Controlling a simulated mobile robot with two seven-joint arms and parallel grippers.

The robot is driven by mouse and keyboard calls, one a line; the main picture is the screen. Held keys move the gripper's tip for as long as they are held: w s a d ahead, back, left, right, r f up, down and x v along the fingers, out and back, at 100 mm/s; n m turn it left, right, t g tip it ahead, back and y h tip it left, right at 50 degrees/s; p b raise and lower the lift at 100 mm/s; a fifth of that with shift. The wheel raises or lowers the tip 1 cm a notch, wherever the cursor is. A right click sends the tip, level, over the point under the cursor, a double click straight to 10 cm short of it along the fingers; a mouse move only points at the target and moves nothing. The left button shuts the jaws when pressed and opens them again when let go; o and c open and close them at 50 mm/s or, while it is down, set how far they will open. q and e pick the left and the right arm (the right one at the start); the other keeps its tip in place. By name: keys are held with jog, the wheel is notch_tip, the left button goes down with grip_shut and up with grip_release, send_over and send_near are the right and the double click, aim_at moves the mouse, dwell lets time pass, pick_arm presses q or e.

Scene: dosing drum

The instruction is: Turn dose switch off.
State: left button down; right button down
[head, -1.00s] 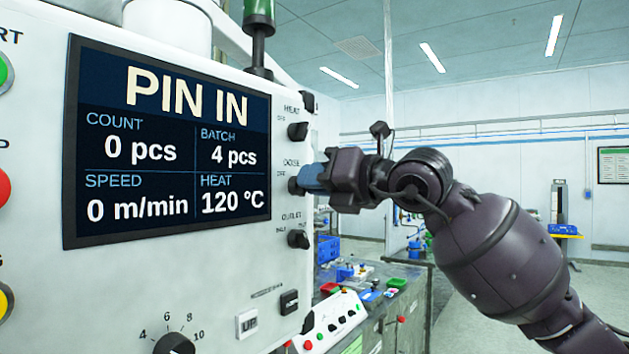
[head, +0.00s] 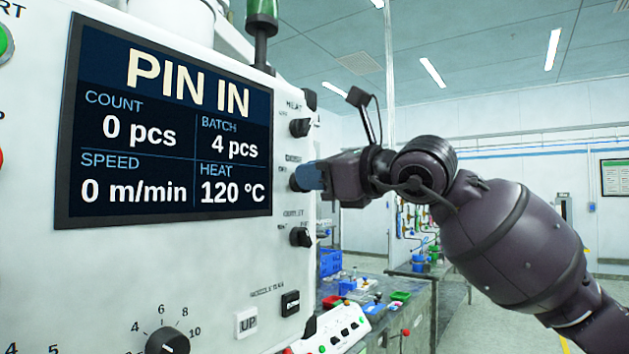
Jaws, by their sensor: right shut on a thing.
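The dose switch (head: 294,183) is a small black knob on the right part of the white panel, between the heat and outlet knobs. It is mostly hidden by the blue fingertips of my right gripper (head: 308,177). My right gripper is shut on it, coming from the right. Which way the switch points cannot be seen. My left gripper is not in view.
The heat knob (head: 301,127) is just above my gripper and the outlet knob (head: 301,237) just below. The display (head: 165,130) reads PIN IN. A black button (head: 290,303) and a dial (head: 168,341) sit lower. A workbench (head: 420,300) stands behind at right.

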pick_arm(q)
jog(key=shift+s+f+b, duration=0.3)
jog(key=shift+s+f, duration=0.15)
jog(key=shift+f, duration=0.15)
pick_arm(e)
jog(key=shift+s+n, duration=0.1)
jog(key=shift+n, duration=1.2)
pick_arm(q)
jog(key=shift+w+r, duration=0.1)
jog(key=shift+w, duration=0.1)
pick_arm(e)
jog(key=c, duration=1.2)
grip_release()
pick_arm(q)
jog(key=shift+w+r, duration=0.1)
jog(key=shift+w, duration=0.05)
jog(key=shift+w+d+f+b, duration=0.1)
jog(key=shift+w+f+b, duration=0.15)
jog(key=shift+b, duration=0.2)
pick_arm(e)
jog(key=v, duration=1)
jog(key=shift+s+d, duration=0.25)
jog(key=shift+d, duration=0.05)
